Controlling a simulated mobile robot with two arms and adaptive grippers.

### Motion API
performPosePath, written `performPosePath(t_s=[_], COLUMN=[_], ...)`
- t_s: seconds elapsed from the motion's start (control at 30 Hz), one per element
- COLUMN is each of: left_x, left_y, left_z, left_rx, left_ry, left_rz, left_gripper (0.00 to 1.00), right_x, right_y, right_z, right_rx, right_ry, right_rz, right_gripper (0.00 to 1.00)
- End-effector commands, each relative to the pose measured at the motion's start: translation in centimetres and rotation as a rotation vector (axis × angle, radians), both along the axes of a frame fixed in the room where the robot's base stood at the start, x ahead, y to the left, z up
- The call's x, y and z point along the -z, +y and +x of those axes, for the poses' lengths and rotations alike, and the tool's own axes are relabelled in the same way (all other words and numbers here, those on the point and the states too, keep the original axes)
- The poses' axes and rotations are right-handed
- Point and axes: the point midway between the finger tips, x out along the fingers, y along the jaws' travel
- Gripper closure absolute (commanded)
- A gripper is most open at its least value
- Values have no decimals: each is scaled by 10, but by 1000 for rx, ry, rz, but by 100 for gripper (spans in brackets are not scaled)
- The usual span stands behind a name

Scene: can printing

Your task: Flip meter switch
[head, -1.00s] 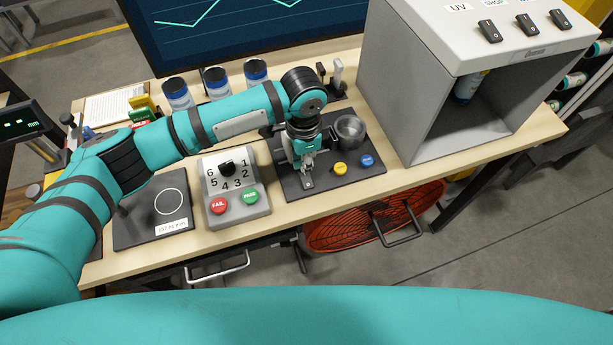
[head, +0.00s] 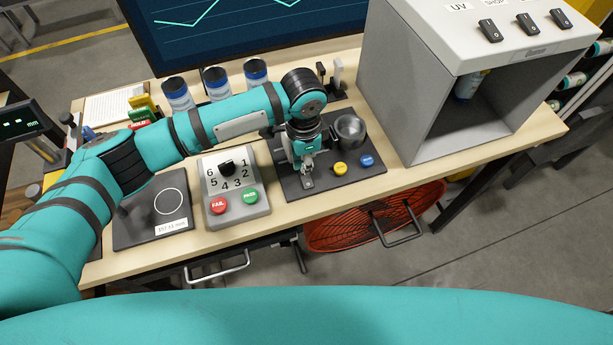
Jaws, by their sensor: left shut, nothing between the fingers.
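A dark flat device (head: 344,186) lies on the bench with a metal cup (head: 349,131), a yellow button (head: 340,169) and a blue button (head: 366,160). My left gripper (head: 306,170) points down over the left part of this device. It is shut and empty, with its tips at or just above a small grey metal piece (head: 307,183) on the device. I cannot tell whether they touch, or whether that piece is the meter switch, as the gripper covers part of it. My right gripper is not in view.
A grey box (head: 235,206) with a numbered dial and red and green buttons stands left of the device. A dark pad (head: 140,229) with a white circle is further left. Three cans (head: 177,94) stand behind my arm. A large grey booth (head: 385,75) with black switches stands right.

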Motion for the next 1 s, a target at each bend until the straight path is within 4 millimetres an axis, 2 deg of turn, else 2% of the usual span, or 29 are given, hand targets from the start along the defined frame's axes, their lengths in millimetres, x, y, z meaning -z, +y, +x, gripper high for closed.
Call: performPosePath(t_s=[1.0], left_x=[16], left_y=[0], left_z=[0], left_rx=[0], left_ry=[0], left_rz=[0], left_gripper=[100], right_x=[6], right_y=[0], right_z=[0], right_rx=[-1], right_ry=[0], right_rz=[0], right_gripper=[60])
